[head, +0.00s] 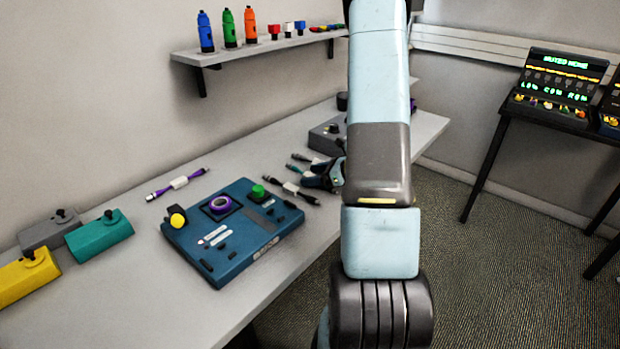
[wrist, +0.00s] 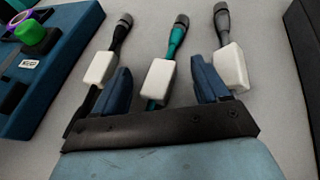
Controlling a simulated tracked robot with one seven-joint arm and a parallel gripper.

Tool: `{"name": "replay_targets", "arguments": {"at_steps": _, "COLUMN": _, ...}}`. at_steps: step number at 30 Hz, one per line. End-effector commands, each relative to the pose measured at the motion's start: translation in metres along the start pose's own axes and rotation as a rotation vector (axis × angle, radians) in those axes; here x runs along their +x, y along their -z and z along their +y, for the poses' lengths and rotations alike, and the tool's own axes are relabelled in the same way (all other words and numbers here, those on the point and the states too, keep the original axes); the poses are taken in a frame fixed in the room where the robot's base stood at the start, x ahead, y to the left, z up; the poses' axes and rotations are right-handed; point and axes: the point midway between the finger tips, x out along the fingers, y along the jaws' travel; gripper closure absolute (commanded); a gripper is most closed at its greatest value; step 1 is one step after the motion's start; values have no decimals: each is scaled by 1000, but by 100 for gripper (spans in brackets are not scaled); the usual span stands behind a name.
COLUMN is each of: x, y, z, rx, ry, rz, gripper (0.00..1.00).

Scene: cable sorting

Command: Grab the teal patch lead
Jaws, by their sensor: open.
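The teal patch lead (wrist: 174,45) is the middle one of three leads in the wrist view, with a dark plug at its far end and a white block around it. In the head view only its teal end (head: 296,169) shows left of my gripper (head: 324,176). My gripper (wrist: 160,66) is open, its blue fingers on either side of the teal lead's white block. A black lead (wrist: 117,42) lies to the left and a grey lead (wrist: 222,28) to the right, each with a white block close to a finger. The teal lead's near part is hidden by my gripper.
A blue panel box (head: 274,246) with knobs sits left of the leads on the table (head: 130,290). A purple lead (head: 180,183) lies behind it. A grey box (head: 325,138) stands beyond my gripper. Yellow (head: 25,283), teal (head: 100,236) and grey blocks sit far left.

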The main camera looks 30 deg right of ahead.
Motion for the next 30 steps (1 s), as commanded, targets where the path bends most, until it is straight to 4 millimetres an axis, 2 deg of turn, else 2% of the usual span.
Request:
{"name": "replay_targets", "arguments": {"at_steps": 8, "x": 4, "y": 0, "z": 0, "rx": -1, "ry": 0, "rz": 0, "gripper": 26}}
{"name": "replay_targets", "arguments": {"at_steps": 26, "x": 3, "y": 0, "z": 0, "rx": -1, "ry": 1, "rz": 0, "gripper": 82}}
{"name": "replay_targets", "arguments": {"at_steps": 30, "x": 3, "y": 0, "z": 0, "rx": -1, "ry": 1, "rz": 0, "gripper": 85}}
